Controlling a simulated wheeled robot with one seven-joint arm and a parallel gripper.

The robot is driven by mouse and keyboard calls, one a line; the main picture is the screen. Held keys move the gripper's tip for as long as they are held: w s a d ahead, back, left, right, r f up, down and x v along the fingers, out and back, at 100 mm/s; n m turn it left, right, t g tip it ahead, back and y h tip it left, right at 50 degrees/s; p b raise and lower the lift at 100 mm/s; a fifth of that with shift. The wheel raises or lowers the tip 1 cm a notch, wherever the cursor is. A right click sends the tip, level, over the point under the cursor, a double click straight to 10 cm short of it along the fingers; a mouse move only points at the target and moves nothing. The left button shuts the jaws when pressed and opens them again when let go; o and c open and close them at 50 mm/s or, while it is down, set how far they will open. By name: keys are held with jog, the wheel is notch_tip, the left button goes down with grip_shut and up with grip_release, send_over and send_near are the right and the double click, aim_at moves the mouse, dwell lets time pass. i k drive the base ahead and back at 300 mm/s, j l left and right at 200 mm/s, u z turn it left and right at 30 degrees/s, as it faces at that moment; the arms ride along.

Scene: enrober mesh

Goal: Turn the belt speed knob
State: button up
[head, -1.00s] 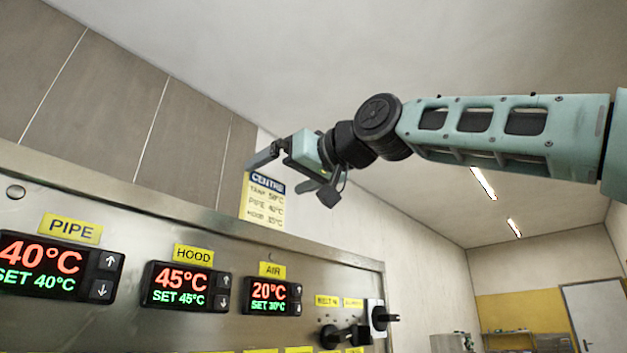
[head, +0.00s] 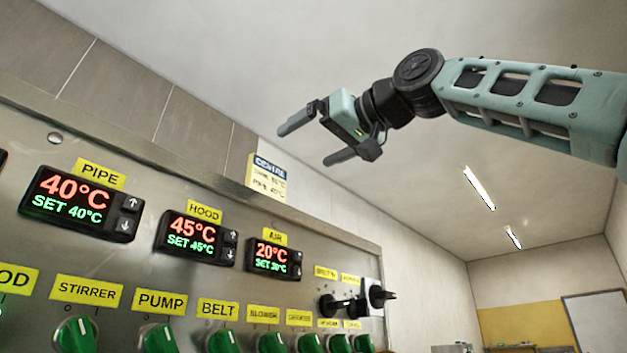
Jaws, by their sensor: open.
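The control panel (head: 150,250) crosses the lower left of the head view. A small yellow label (head: 325,272) near its right end seems to read "BELT %", though it is blurred. Below it is a black knob (head: 328,305) that sticks out from the panel. A green switch (head: 221,341) stands under a larger label reading "BELT" (head: 217,309). My gripper (head: 305,146) is open and empty, above the panel's top edge. Its two fingers point left and are well apart from the knobs.
Another black knob (head: 380,296) sits on a pale plate at the panel's right end. Several green switches line the bottom. Lit displays for PIPE (head: 82,203), HOOD (head: 196,238) and AIR (head: 273,257) sit above. A notice (head: 267,178) stands behind the panel's top edge.

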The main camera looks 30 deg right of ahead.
aim_at(328, 304)
jog(key=k+l, duration=0.25)
jog(key=k, duration=0.25)
jog(key=k+l, duration=0.2)
jog(key=k, duration=0.25)
